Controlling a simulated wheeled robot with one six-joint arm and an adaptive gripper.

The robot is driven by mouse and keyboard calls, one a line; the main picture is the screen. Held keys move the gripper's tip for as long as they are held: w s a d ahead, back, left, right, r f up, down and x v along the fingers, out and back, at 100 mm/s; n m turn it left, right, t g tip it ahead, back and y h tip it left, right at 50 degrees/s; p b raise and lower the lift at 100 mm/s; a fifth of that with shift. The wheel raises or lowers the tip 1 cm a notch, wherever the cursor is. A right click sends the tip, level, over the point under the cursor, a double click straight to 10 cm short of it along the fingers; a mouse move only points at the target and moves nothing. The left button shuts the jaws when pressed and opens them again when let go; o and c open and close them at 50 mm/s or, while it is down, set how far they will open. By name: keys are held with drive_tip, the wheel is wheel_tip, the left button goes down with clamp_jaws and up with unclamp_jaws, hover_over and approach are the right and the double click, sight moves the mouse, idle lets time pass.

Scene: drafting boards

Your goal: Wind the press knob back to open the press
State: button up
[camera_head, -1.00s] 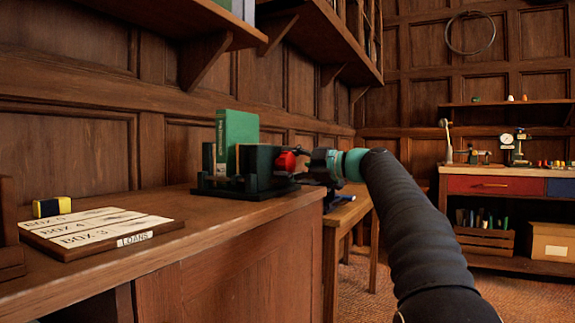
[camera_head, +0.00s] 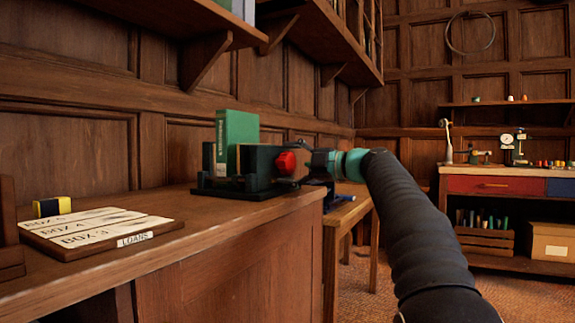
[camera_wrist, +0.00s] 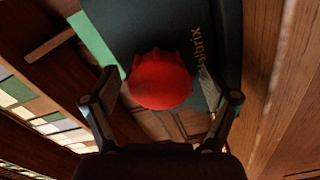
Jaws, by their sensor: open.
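The press (camera_head: 258,165) is a dark block frame on the wooden bench top, with a green book (camera_head: 237,132) standing upright in it. Its red press knob (camera_head: 286,163) faces right, toward my gripper (camera_head: 308,160). In the wrist view the lobed red knob (camera_wrist: 160,80) sits between the two fingertips of my gripper (camera_wrist: 158,82), with the fingers spread on either side. The fingers look apart from the knob, though the exact gap is hard to tell. Part of the press's dark face (camera_wrist: 205,30) with pale lettering shows behind the knob.
A board with box labels (camera_head: 97,228) and a yellow and dark block (camera_head: 52,206) lie on the bench at left. A lower wooden table (camera_head: 345,215) stands behind my gripper. A shelf (camera_head: 215,18) overhangs the bench. The bench top in front of the press is clear.

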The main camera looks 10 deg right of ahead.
drive_tip(key=v, duration=0.9)
idle(0.4)
